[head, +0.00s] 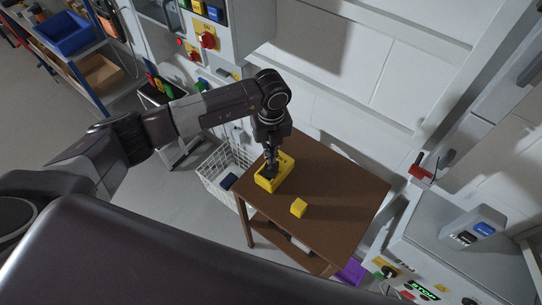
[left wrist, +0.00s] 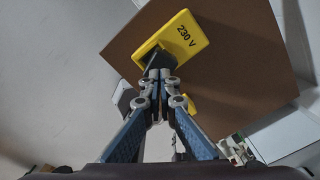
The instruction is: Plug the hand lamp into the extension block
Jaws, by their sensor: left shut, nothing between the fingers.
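The yellow extension block (head: 284,165) lies near the left edge of the brown table in the head view. The left wrist view shows it with "230 V" printed on top (left wrist: 186,36). My left gripper (head: 270,166) points down at the block's near end. In the left wrist view its fingertips (left wrist: 159,74) are together, with nothing seen between them. A dark piece (left wrist: 153,57), perhaps a plug, is at the block's edge just past the fingertips; whether they touch is unclear. I cannot make out the hand lamp for certain.
The brown table (head: 345,190) is bare to the right. A white wire basket (head: 216,168) stands at its left. A wall with control boxes is behind, and a grey machine panel (head: 440,255) stands at the right. A purple thing (head: 350,272) is beyond the table's near corner.

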